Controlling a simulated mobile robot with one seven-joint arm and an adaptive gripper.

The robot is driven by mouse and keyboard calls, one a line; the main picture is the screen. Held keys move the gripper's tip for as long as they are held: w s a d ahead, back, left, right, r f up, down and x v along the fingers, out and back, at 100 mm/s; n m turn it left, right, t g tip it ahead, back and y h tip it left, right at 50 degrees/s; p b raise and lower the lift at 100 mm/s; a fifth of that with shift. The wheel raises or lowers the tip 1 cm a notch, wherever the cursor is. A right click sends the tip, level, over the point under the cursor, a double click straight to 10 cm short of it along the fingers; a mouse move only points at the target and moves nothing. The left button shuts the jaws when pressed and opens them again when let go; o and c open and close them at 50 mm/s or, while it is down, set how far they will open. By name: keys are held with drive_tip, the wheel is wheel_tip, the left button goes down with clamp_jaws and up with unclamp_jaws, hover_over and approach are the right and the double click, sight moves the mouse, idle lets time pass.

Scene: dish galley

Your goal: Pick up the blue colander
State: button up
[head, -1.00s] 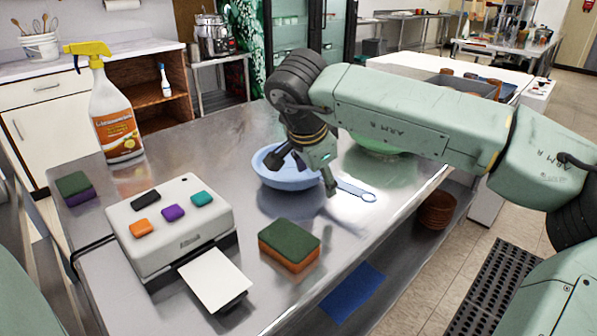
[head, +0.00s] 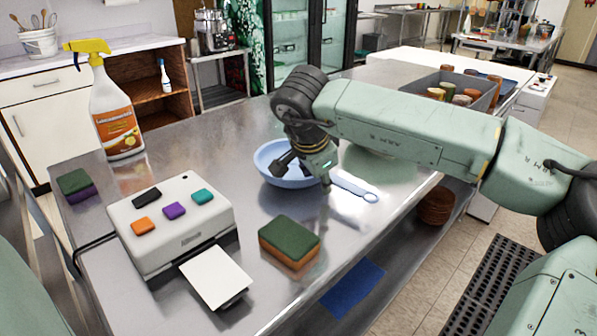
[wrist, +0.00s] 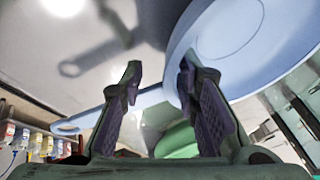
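The blue colander (head: 272,152) is a pale blue bowl with a flat handle (head: 357,190) that ends in a ring. It sits on the steel table, its handle pointing right toward the table's front edge. My gripper (head: 304,176) is low over the bowl's right side and partly hides it. In the wrist view the bowl (wrist: 228,35) fills the upper right. There my gripper (wrist: 158,80) is open, its two fingers apart, with the handle (wrist: 88,119) crossing behind and between them. I cannot tell whether a finger touches the colander.
A green bowl-like thing (head: 372,165) lies partly behind my arm. A green and orange sponge (head: 289,243), a white device with coloured pads (head: 172,238) and a spray bottle (head: 117,112) stand on the table. A grey bin with several jars (head: 482,100) is at the back right.

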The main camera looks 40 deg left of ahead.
clamp_jaws()
idle(0.4)
